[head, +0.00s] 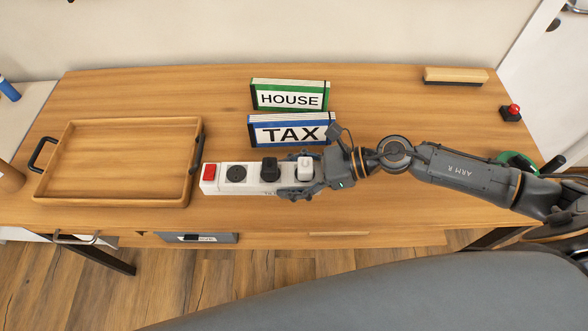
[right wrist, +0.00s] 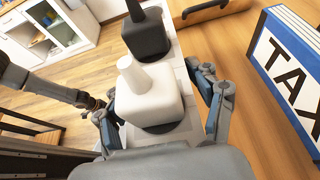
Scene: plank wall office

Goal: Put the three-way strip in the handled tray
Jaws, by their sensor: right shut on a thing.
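The three-way strip (head: 214,187) is white with a red switch at its left end, an empty socket, a black plug (head: 270,168) and a white plug (head: 304,167). It lies just right of the handled tray (head: 118,197), an empty wooden tray with black handles. My right gripper (head: 302,184) is shut on the strip's right end, around the white plug's part. In the right wrist view, the fingers flank the strip (right wrist: 176,88), with the white plug (right wrist: 146,95) between them. Whether the strip touches the table is unclear.
A blue TAX folder box (head: 291,131) and a green HOUSE box (head: 290,95) stand behind the strip. A wooden brush (head: 455,76) and a red-button box (head: 511,113) are at the back right. The table front edge is close below the strip.

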